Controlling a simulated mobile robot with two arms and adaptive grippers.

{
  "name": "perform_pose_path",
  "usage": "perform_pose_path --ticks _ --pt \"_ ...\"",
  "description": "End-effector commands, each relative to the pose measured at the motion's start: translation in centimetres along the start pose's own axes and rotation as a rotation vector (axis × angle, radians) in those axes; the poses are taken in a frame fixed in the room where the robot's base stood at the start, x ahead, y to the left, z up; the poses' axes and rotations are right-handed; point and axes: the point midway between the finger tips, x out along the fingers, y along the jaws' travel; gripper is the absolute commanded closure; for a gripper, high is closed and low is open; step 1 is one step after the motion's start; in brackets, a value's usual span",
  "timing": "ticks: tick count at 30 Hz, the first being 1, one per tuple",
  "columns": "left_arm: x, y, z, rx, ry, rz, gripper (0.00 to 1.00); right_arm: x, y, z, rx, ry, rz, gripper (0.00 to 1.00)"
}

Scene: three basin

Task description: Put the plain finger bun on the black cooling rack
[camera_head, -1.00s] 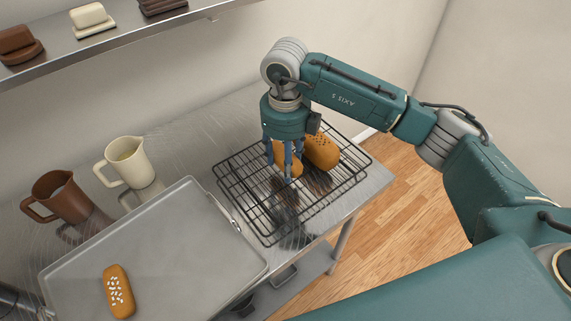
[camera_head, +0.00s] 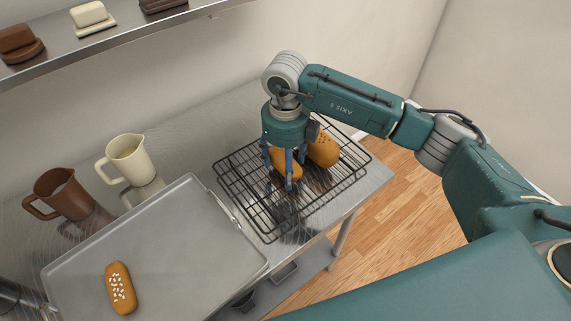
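The plain finger bun (camera_head: 287,166) is golden brown and lies between the fingers of my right gripper (camera_head: 284,172), low at the black cooling rack (camera_head: 262,214). The fingers look closed around the bun and partly hide it. I cannot clearly see whether its underside touches the wires. The black wire rack sits at the right end of the steel table. My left gripper is not in view.
A dark-dotted bun (camera_head: 322,149) lies on the rack beside my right gripper. A grey tray (camera_head: 170,235) holds a white-flecked bun (camera_head: 120,288). A cream jug (camera_head: 128,160) and a brown jug (camera_head: 66,193) stand behind. A shelf (camera_head: 120,37) hangs above.

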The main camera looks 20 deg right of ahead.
Motion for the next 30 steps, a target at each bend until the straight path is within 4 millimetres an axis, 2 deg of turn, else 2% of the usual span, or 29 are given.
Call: perform_pose_path --ticks 1,5,12,18,24,30 --pt "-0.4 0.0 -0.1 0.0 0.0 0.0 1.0 -0.5 0.0 0.0 0.0 -0.001 0.0 0.32" --pt "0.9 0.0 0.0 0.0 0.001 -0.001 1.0 -2.0 0.0 0.2 0.0 -0.006 -0.001 0.32" --pt "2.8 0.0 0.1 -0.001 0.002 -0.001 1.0 -7.3 0.0 0.2 -0.001 -0.007 -0.002 0.32" --pt "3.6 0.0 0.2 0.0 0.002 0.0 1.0 -10.8 0.0 0.1 0.001 -0.003 -0.001 0.32" --pt "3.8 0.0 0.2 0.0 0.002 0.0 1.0 -12.2 0.0 0.0 0.0 -0.001 0.0 0.32" --pt "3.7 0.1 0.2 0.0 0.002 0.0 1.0 -12.3 0.0 0.0 0.0 0.0 0.0 0.32"
